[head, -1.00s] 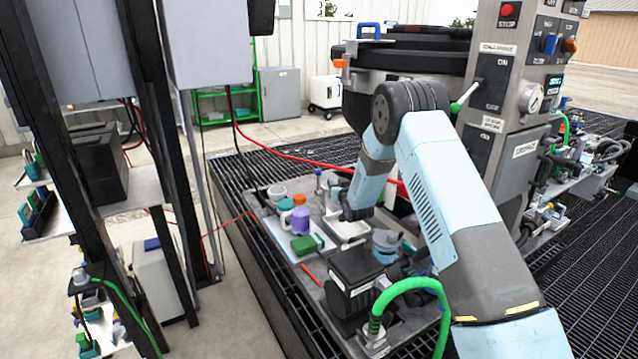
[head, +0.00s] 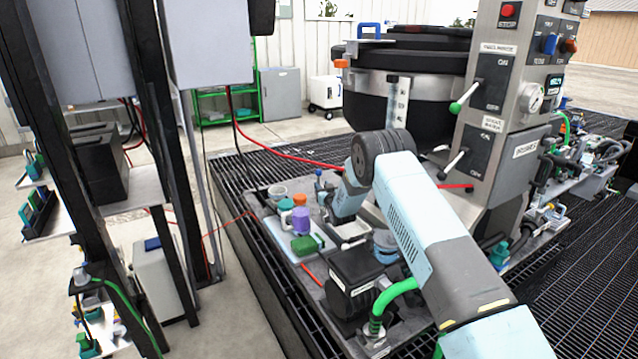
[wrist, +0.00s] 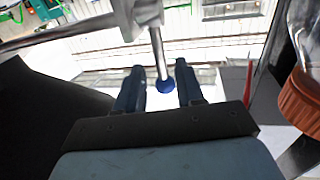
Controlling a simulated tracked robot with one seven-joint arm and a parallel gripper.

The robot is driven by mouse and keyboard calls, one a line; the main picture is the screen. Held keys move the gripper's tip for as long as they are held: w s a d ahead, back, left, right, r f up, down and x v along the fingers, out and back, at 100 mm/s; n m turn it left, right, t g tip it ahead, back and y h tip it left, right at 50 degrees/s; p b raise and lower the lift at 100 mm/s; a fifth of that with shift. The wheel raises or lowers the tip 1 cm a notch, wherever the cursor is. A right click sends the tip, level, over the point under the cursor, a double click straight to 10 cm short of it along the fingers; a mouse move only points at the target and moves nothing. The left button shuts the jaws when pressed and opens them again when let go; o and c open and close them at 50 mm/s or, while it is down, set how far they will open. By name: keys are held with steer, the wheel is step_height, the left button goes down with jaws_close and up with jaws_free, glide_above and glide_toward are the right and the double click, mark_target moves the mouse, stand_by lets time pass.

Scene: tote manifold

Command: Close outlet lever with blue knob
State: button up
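In the wrist view the outlet lever is a thin metal rod (wrist: 158,50) ending in a round blue knob (wrist: 166,85). It comes down from a metal fitting (wrist: 138,12) at the top. My gripper (wrist: 160,82) is open, with one dark blue finger on each side of the knob. A gap shows on both sides, wider on the left, so neither finger appears to touch it. In the head view my arm reaches down to the bench beside the vessel. The fingers and the blue knob cannot be made out clearly there.
A bottle with an orange cap (head: 300,200) stands among small containers; an orange-capped bottle (wrist: 302,98) is close on the right in the wrist view. A black box (head: 352,278) and a green hose (head: 395,291) are nearer.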

mark_target(319, 182)
steer(key=shift+x, duration=2.6)
jaws_close()
